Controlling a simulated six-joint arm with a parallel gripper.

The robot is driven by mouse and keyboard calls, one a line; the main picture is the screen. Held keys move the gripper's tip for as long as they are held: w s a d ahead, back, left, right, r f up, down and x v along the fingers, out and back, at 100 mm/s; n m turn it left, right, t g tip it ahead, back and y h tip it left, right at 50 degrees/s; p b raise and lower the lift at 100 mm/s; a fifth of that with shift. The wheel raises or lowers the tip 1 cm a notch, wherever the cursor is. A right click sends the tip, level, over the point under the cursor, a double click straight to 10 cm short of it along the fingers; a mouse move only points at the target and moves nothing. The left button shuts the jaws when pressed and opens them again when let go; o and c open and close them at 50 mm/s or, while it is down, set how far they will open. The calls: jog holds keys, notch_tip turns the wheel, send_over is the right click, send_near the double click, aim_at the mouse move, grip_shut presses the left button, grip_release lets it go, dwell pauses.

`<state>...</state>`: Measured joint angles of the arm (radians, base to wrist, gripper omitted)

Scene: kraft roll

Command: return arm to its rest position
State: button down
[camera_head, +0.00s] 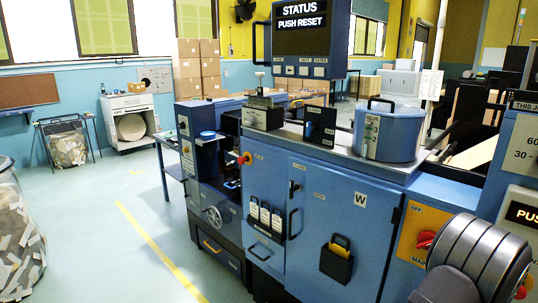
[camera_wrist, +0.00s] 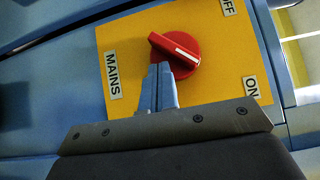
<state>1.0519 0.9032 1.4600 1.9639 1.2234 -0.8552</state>
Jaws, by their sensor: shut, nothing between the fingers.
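My gripper's fingers (camera_wrist: 158,84) are shut and empty in the wrist view. Their tips overlap the lower edge of a red rotary knob (camera_wrist: 176,50); I cannot tell whether they touch it. The knob sits on a yellow plate (camera_wrist: 125,45) labelled MAINS, OFF and ON, and its white stripe points toward the ON label. In the head view the same knob (camera_head: 425,240) and plate (camera_head: 412,220) show at the lower right, partly covered by my dark arm. My gripper is hidden there.
A blue machine cabinet (camera_head: 330,205) fills the middle, with a round glue pot (camera_head: 388,130) on top. A screen (camera_head: 300,22) reads STATUS PUSH RESET. A waste bin (camera_head: 15,235) stands at far left; the floor between is clear.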

jog(key=shift+s+d+r+n+g+h, duration=0.1)
jog(key=shift+r+n+g+h, duration=0.4)
jog(key=shift+n+g, duration=0.75)
jog(key=shift+s+d+r+n+g+h, duration=0.1)
jog(key=shift+r+n+g+h, duration=0.1)
jog(key=shift+r+n+g, duration=0.8)
jog(key=shift+f+g, duration=0.2)
jog(key=shift+g, duration=0.15)
jog(key=shift+w+a+f+m+t, duration=0.25)
jog(key=shift+f+m+t, duration=0.45)
jog(key=shift+m+t, duration=0.7)
jog(key=shift+w+a+f+m+t, duration=0.3)
jog(key=shift+f+m+t, duration=0.45)
jog(key=shift+m+t, duration=0.65)
jog(key=shift+w+a+f+m+t, duration=0.25)
jog(key=shift+f+m+t, duration=0.45)
jog(key=shift+m+t, duration=0.7)
jog(key=shift+y, duration=0.3)
